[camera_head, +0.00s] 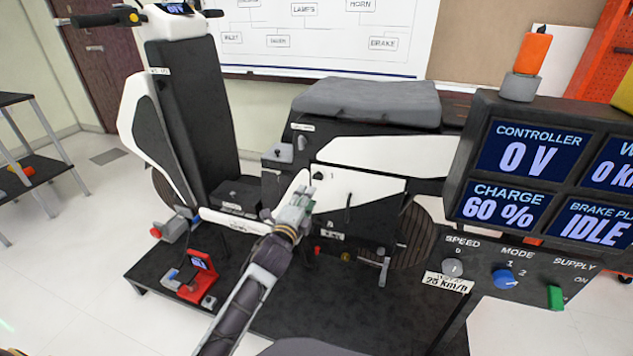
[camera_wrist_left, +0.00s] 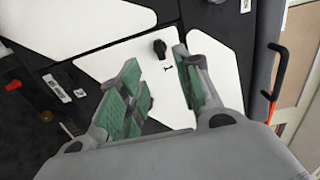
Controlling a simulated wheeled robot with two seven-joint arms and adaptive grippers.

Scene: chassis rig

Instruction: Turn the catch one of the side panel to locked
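The white side panel (camera_head: 365,188) is on the side of the scooter body, under the seat. Catch one is a small black knob (camera_wrist_left: 158,47) on this panel, with a printed "1" beside it in the left wrist view; it also shows small in the head view (camera_head: 319,175). My left gripper (camera_head: 301,197) is in front of the panel's left part. In the left wrist view its green-padded fingers (camera_wrist_left: 162,82) are open, with bare panel between them. The knob lies just beyond the fingertips, apart from them. My right gripper is not in view.
A display console (camera_head: 465,150) with knobs and a green switch stands at the right. A red device (camera_head: 198,277) sits on the black platform (camera_head: 275,310) at left. A red-and-black lever (camera_wrist_left: 281,85) is at the right of the wrist view.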

